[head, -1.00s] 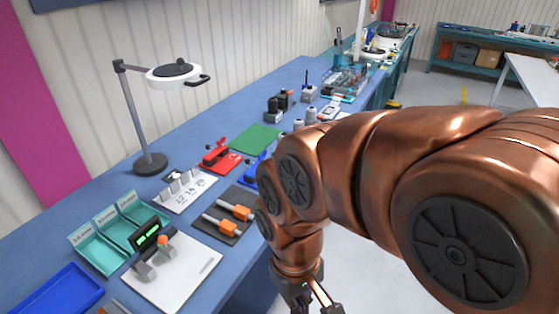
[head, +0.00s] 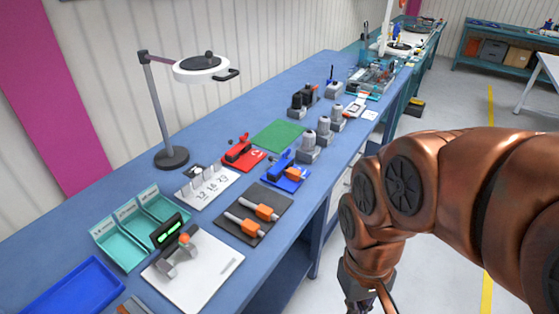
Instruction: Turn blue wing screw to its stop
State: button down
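The blue wing screw cannot be told apart from the fixture's raised blue part at this size. A similar red fixture (head: 241,155) stands behind it to the left. My gripper (head: 369,306) hangs at the bottom edge of the head view, off the bench's front edge and well apart from the blue fixture. It points down and is cut off by the frame, so its opening and anything in it cannot be made out.
A dark mat (head: 250,229) with two orange-handled parts lies in front of the blue fixture. Several grey-topped cylinders (head: 308,147) stand right of it. A lamp (head: 170,157), teal trays (head: 107,235) and a display stand (head: 168,231) occupy the left.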

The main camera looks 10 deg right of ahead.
aim_at(285, 155)
jog(key=z, duration=1.55)
jog(key=i, duration=1.7)
jog(key=u, duration=3.65)
jog(key=i, duration=0.5)
jog(key=u, duration=0.05)
